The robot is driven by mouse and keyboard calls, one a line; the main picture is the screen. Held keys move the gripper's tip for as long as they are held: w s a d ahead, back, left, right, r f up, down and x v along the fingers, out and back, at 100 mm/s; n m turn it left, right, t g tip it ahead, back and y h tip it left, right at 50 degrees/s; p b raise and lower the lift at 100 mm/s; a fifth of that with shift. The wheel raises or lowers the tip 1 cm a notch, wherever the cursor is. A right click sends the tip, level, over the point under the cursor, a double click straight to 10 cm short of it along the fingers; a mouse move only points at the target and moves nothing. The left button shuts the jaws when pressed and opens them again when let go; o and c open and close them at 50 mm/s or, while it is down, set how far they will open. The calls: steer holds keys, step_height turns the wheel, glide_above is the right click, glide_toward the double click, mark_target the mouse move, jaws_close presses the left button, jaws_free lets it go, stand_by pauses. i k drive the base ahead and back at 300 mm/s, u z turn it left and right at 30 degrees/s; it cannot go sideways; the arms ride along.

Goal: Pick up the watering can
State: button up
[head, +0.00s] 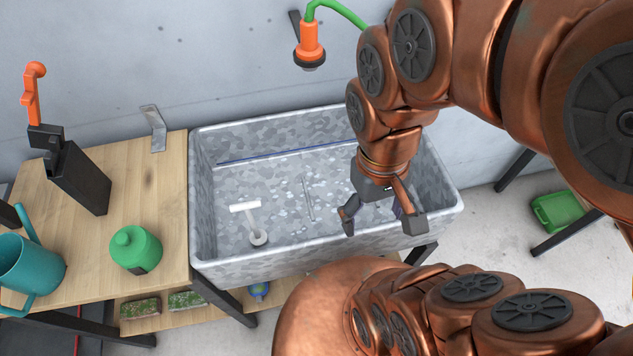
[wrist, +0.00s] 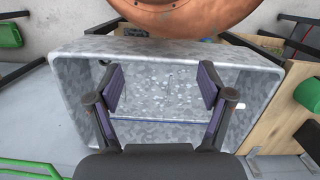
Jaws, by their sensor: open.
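The teal watering can (head: 30,266) stands at the left edge of the wooden bench in the head view, its left side cut off by the frame. I cannot make it out in the wrist view. My gripper (head: 381,219) hangs over the right part of the galvanized sink, far to the right of the can. It is open, with nothing between its fingers; its two fingers also show apart in the wrist view (wrist: 162,88).
The sink (head: 200,200) lies between my gripper and the wooden bench (head: 160,185). On the bench are a green bottle (head: 136,248) and a black holder (head: 80,178) with an orange handle. An orange sprayer (head: 310,45) hangs on the wall. A green box (head: 558,211) is at right.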

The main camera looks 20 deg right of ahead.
mark_target(28, 268)
steer(key=z, duration=1.15)
steer(key=k, duration=2.35)
steer(key=u, duration=2.25)
steer(key=i, duration=1)
steer(key=u, duration=0.05)
